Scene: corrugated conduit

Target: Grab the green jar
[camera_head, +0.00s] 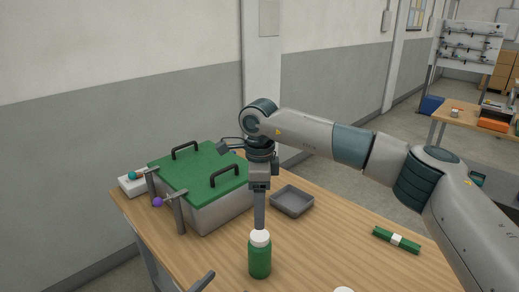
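The green jar (260,260) stands upright on the wooden table near its front edge and has a white lid. My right gripper (260,230) comes in from the right and points straight down, with its fingertips at the jar's lid. The fingers line up in this view and look like one bar, so their opening is hidden. I cannot tell whether they touch the lid. My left gripper is not clearly visible.
A large box with a green lid (198,168) and black handles stands left of the jar. A grey tray (292,201) lies behind it. A green roll with a white band (396,240) lies on the right. A dark bar (202,283) shows at the bottom edge.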

